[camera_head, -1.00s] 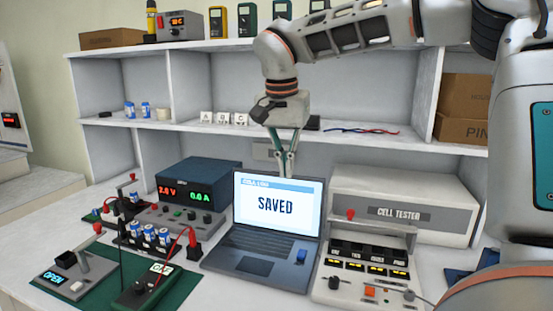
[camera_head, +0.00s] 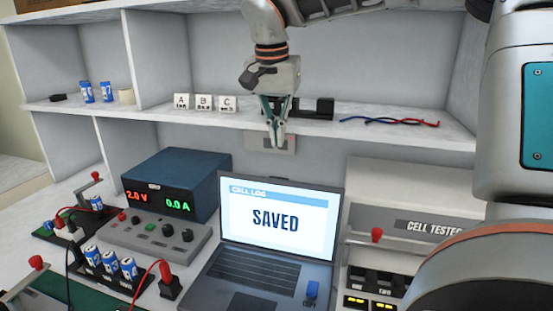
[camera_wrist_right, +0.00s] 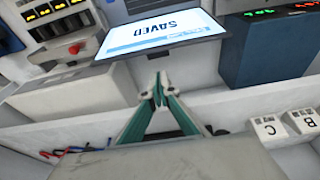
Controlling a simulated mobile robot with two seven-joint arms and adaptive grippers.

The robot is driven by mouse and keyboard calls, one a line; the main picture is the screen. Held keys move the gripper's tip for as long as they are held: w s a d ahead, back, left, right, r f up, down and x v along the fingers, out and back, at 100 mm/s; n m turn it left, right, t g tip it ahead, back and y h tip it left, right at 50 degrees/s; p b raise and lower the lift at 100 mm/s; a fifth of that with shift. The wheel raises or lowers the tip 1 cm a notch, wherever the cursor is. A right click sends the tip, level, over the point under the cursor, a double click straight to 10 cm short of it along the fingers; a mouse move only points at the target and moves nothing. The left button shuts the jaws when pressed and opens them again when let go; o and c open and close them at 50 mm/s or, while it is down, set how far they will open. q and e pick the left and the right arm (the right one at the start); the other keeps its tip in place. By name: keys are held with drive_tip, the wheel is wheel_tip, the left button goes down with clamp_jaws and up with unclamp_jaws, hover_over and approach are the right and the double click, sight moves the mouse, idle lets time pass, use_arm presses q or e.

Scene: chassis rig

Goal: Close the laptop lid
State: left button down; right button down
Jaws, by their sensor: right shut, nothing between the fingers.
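The laptop (camera_head: 282,214) stands open on the bench, its screen lit with "CELL LOG" and "SAVED". My right gripper (camera_head: 277,143) is shut and empty, pointing down above and behind the top edge of the lid, in front of the shelf. In the right wrist view its fingertips (camera_wrist_right: 160,97) are together, just short of the screen's edge (camera_wrist_right: 165,40) and apart from it. My left gripper is not in view.
A blue power supply (camera_head: 177,184) stands left of the laptop, and a cell tester (camera_head: 420,225) stands to its right. Blue cells (camera_head: 111,264) sit in a holder at front left. The shelf (camera_head: 330,125) behind holds A, B, C cards (camera_head: 204,103) and wires (camera_head: 390,121).

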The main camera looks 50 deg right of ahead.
drive_tip(key=b+x, duration=0.1)
drive_tip(key=x, duration=0.9)
drive_tip(key=shift+w+d+b, duration=0.2)
drive_tip(key=shift+w+b, duration=0.1)
drive_tip(key=shift+b, duration=0.05)
drive_tip(key=shift+r, duration=0.1)
